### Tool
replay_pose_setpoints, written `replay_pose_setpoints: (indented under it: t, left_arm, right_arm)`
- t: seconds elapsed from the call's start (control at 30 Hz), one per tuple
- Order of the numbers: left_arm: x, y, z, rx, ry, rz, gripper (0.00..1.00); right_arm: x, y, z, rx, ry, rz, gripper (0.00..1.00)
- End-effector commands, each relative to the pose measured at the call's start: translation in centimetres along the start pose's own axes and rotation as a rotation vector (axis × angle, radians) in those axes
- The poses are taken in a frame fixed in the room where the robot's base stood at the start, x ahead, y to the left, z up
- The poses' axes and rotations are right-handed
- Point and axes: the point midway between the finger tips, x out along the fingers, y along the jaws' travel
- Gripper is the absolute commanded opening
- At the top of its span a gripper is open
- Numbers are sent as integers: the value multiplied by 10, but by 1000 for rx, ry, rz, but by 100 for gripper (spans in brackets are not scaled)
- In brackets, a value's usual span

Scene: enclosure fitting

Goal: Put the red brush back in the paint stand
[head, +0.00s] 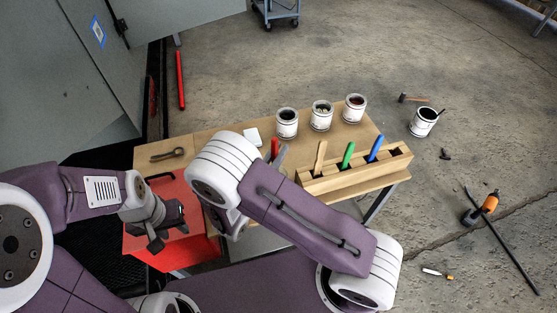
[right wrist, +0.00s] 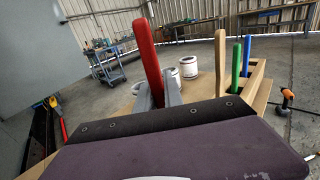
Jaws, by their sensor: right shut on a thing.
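The red brush (right wrist: 147,62) stands upright in the right wrist view, its handle between the fingers of my right gripper (right wrist: 158,94), which is shut on it. In the head view a bit of the red brush (head: 274,147) shows beside the right fingers (head: 281,156); my right arm hides the rest. The wooden paint stand (head: 355,173) lies to the right of the right gripper, apart from it. It holds a tan brush (head: 320,158), a green brush (head: 347,155) and a blue brush (head: 375,149). My left gripper (head: 165,228) is over the red box at the left, its jaws apart and nothing seen between them.
Three paint cans (head: 322,116) stand along the back of the wooden table (head: 213,133). A wrench (head: 167,155) and a white block (head: 252,137) lie on its left part. A red box (head: 166,188) is at the left. Another can (head: 423,122) and a drill (head: 480,209) are on the floor.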

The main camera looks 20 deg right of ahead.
Motion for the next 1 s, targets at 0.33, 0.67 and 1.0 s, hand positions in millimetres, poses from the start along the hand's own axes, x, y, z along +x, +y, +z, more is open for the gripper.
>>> replay_pose_setpoints:
  t: [0.33,0.67,1.0]
  left_arm:
    - [-5,0,0,0,0,0,38]
    - [-19,0,-2,0,0,0,38]
    - [-61,1,-7,0,1,0,38]
  right_arm:
    - [0,0,28,0,-1,0,0]
    - [0,0,46,1,-1,0,0]
    - [0,0,104,1,-1,0,0]
